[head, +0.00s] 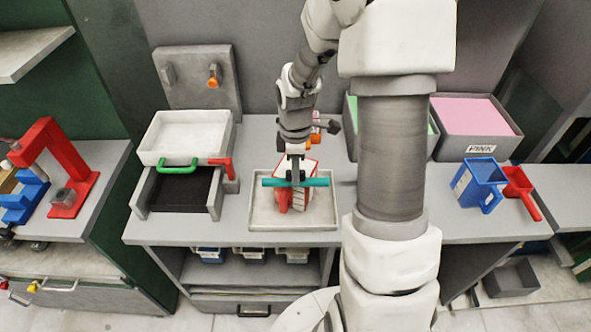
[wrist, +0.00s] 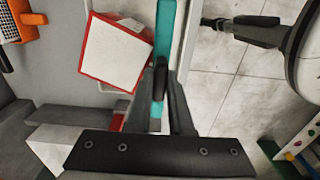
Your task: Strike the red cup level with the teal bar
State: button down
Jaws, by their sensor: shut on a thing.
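The red cup (head: 284,200) stands in a shallow pale tray (head: 262,222) on the counter. In the wrist view its square red rim (wrist: 88,72) surrounds a flat white top. My gripper (head: 295,176) is shut on the teal bar (head: 318,182), gripping it near its middle. The bar lies crosswise at the cup's near side, around rim height in the head view. In the wrist view the bar (wrist: 164,30) runs along the right edge of the cup's top. I cannot tell whether bar and rim touch. The fingers (wrist: 161,85) hide part of the bar.
A white tray box (head: 185,135) with a green handle stands left, over a dark-lined drawer. Right are a blue container (head: 480,186), a red scoop (head: 520,190) and a pink-filled bin (head: 475,115). A green-filled bin is partly hidden by my arm.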

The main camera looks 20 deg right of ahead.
jog(key=shift+f+b, duration=0.35)
jog(key=shift+f, duration=0.35)
jog(key=shift+w+d+r, duration=0.15)
jog(key=shift+w+d, duration=0.05)
jog(key=shift+w, duration=0.25)
jog(key=shift+w+d+p, duration=1.1)
jog(key=shift+w+d, duration=1.4)
jog(key=shift+w, duration=3.55)
jog(key=shift+r+p, duration=1.3)
jog(key=shift+r, duration=0.85)
